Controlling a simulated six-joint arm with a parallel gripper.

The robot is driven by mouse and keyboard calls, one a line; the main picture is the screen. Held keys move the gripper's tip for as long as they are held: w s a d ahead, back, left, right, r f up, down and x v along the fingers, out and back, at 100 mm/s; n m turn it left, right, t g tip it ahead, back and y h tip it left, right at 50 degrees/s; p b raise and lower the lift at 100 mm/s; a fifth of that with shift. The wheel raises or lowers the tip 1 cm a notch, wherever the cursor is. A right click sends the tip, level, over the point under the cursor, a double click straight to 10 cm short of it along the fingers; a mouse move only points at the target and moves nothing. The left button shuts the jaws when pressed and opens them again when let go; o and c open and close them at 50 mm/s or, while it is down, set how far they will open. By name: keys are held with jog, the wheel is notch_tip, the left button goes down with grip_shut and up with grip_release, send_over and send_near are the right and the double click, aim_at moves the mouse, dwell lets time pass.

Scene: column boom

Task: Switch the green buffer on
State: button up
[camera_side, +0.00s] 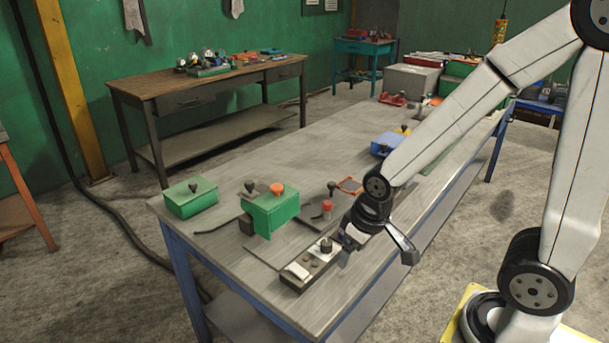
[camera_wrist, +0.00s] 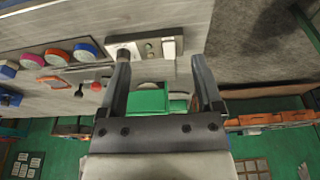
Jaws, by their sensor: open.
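A green box-shaped machine (camera_side: 275,213), seemingly the buffer, stands near the front of the grey workbench, with an orange knob on top and a dark knob at its left. A second green box (camera_side: 190,198) with a black knob stands left of it. A control strip (camera_side: 311,267) with a black knob, small buttons and a white rocker-like part lies at the bench edge; it also shows in the wrist view (camera_wrist: 146,49). My gripper (camera_side: 376,250) is open and empty beside the strip. In the wrist view its fingers (camera_wrist: 161,60) spread apart, with green boxes (camera_wrist: 148,101) between them.
A red-knobbed switch (camera_side: 327,207) and a black-handled lever (camera_side: 331,189) stand behind the strip. A blue box (camera_side: 386,144) and red items (camera_side: 392,99) sit farther along the bench.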

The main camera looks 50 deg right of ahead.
jog(key=shift+c, duration=0.2)
grip_shut()
dwell(1.5)
